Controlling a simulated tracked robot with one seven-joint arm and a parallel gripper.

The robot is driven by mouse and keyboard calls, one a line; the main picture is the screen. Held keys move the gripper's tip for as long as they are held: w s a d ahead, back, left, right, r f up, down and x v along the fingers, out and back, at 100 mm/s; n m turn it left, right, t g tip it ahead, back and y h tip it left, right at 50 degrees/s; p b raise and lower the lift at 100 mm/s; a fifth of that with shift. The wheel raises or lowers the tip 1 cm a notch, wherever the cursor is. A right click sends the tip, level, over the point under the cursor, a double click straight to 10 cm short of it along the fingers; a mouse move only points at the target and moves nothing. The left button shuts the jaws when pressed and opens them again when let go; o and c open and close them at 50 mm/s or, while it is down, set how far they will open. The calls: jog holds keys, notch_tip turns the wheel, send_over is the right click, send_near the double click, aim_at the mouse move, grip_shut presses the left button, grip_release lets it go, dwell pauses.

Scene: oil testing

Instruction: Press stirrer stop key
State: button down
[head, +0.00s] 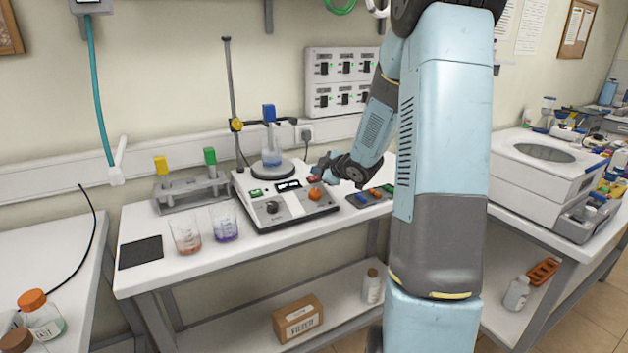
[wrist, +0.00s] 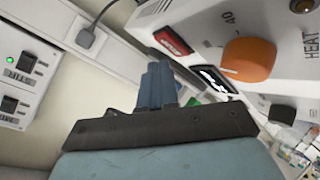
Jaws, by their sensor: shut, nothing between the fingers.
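The stirrer (head: 292,213) stands on the white bench, with a stoppered flask (head: 271,150) on its round plate. Its red key (wrist: 172,41), the stop key by its colour, lies at the panel's right end and also shows partly in the head view (head: 312,179). A green key (head: 256,193) sits at the left end, with a dark display (wrist: 217,80) between them. My gripper (wrist: 158,68) is shut and empty. Its tips are close to the red key; I cannot tell whether they touch it. In the head view my gripper (head: 322,169) is just above the stirrer's right rear.
An orange knob (wrist: 247,60) and a black knob (wrist: 282,114) stick up from the panel. A tube rack (head: 190,190) and two beakers (head: 224,222) stand left of the stirrer. A wall switch box (head: 342,80) hangs behind.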

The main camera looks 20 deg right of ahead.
jog(key=shift+s+d+r, duration=0.1)
jog(key=shift+s+r, duration=0.2)
jog(key=shift+r, duration=0.5)
jog(key=shift+s+a+r, duration=0.1)
jog(key=shift+s+r, duration=0.15)
jog(key=shift+r, duration=0.5)
jog(key=shift+s+d+r, duration=0.1)
jog(key=shift+s+r, duration=0.2)
jog(key=shift+r, duration=0.5)
jog(key=shift+r, duration=0.1)
jog(key=s+a+r+m+g+h, duration=0.25)
jog(key=s+r+m+h, duration=0.4)
jog(key=s+r, duration=0.5)
jog(key=s+a+m+g+y, duration=0.1)
jog(key=s+a, duration=0.4)
jog(key=s, duration=0.7)
jog(key=s+a+f+m+g+y, duration=0.1)
jog(key=s+a+m, duration=0.4)
jog(key=s, duration=0.8)
jog(key=shift+s+g+y, duration=0.15)
jog(key=shift+g+y, duration=0.4)
jog(key=shift+g, duration=0.7)
jog(key=shift+f, duration=0.1)
